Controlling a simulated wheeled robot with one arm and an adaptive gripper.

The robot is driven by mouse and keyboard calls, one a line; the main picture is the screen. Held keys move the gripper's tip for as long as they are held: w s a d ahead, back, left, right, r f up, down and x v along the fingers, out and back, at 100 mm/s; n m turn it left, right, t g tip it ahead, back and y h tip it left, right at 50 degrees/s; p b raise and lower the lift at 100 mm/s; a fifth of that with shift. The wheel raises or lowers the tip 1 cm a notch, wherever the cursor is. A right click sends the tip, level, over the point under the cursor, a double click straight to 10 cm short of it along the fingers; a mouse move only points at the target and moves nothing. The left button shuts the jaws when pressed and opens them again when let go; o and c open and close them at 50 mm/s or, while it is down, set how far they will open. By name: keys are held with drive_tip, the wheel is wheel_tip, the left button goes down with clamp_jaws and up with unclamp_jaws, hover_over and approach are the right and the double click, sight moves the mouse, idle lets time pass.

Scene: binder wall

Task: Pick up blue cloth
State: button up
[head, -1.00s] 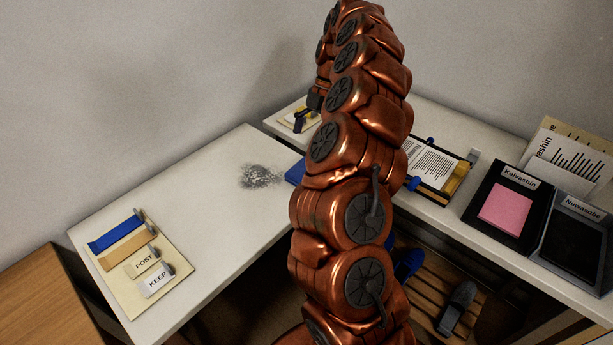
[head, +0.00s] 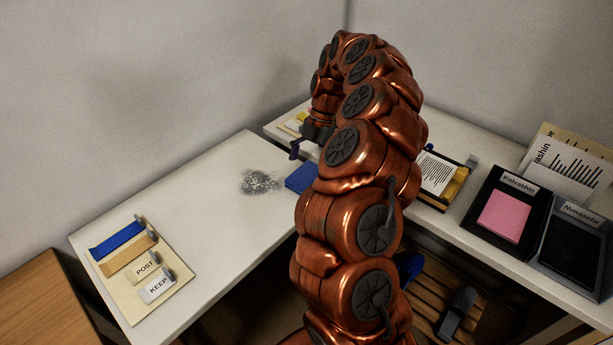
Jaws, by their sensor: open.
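The blue cloth (head: 301,178) lies flat on the white table, just right of a grey speckled smudge. My arm hides its right part. My gripper (head: 296,150) is above and slightly behind the cloth, pointing down. It is open and apart from the cloth, with one dark finger showing and the rest partly hidden by my arm.
The grey smudge (head: 260,181) is on the white table (head: 205,190). Black trays (head: 505,215) and a clipboard (head: 438,175) are on the right-hand counter.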

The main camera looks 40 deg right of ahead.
drive_tip(key=shift+x, duration=1)
drive_tip(key=c, duration=1.1)
drive_tip(key=shift+r+b, duration=0.3)
drive_tip(key=shift+r, duration=1.35)
drive_tip(key=s+a+r+b, duration=0.1)
drive_tip(key=s+a+b, duration=0.1)
drive_tip(key=s, duration=1.4)
drive_tip(key=shift+r, duration=0.3)
drive_tip(key=shift+a, duration=0.15)
